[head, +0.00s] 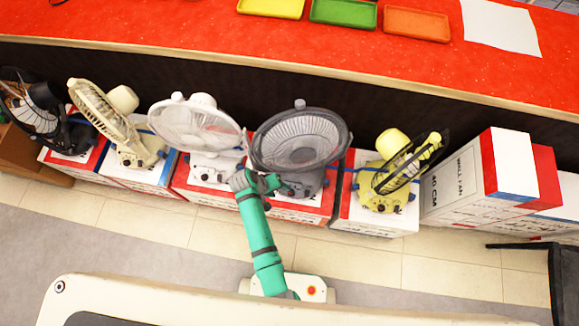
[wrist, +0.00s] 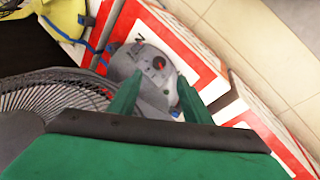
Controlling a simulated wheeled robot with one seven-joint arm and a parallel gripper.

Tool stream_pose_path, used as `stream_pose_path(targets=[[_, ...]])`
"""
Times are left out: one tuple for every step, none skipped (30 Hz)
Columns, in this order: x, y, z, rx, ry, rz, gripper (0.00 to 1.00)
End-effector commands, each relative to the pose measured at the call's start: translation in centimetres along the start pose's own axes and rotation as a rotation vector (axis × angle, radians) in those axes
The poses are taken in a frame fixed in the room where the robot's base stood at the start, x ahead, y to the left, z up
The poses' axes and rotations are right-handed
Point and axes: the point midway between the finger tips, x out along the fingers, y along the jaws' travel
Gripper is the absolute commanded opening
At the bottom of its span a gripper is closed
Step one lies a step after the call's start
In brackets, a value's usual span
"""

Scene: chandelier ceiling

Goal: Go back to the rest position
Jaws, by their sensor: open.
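My green arm reaches up from the lower middle of the head view, and my gripper (head: 284,187) is at the base of the dark grey fan (head: 302,141). In the wrist view my gripper (wrist: 158,78) is open, its two green fingers apart. The grey fan base (wrist: 140,65), with a red-marked knob, lies beyond and between the fingertips. I cannot tell whether the fingers touch it. The fan's grille (wrist: 55,95) is at the left of the wrist view. Nothing is clearly held.
A white fan (head: 196,122), a cream fan (head: 100,112) and a yellow fan (head: 396,172) stand on boxes in the same row. A wall-fan box (head: 458,182) is at the right. A red counter (head: 190,28) with coloured trays runs behind. Tiled floor (head: 350,262) in front is clear.

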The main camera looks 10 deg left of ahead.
Motion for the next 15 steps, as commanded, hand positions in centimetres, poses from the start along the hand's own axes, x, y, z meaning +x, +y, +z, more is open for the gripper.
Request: stream_pose_path(targets=[[0.0,0.0,0.0,-0.001,0.0,0.0,0.44],[0.0,0.0,0.0,-0.001,0.0,0.0,0.44],[0.0,0.0,0.0,-0.001,0.0,0.0,0.44],[0.0,0.0,0.0,-0.001,0.0,0.0,0.44],[0.0,0.0,0.0,-0.001,0.0,0.0,0.44],[0.0,0.0,0.0,0.0,0.0,0.0,0.44],[0.0,0.0,0.0,0.0,0.0,0.0,0.44],[0.0,0.0,0.0,0.0,0.0,0.0,0.44],[0.0,0.0,0.0,0.001,0.0,0.0,0.44],[0.1,0.0,0.1,0.001,0.001,-0.001,0.44],[0.1,-0.1,0.2,0.003,0.003,-0.004,0.44],[0.2,-0.2,0.5,0.005,0.01,-0.009,0.44],[0.3,-0.4,0.7,0.008,0.019,-0.015,0.44],[0.3,-0.6,1.0,0.012,0.03,-0.022,0.44],[0.4,-0.9,1.5,0.019,0.051,-0.035,0.44]])
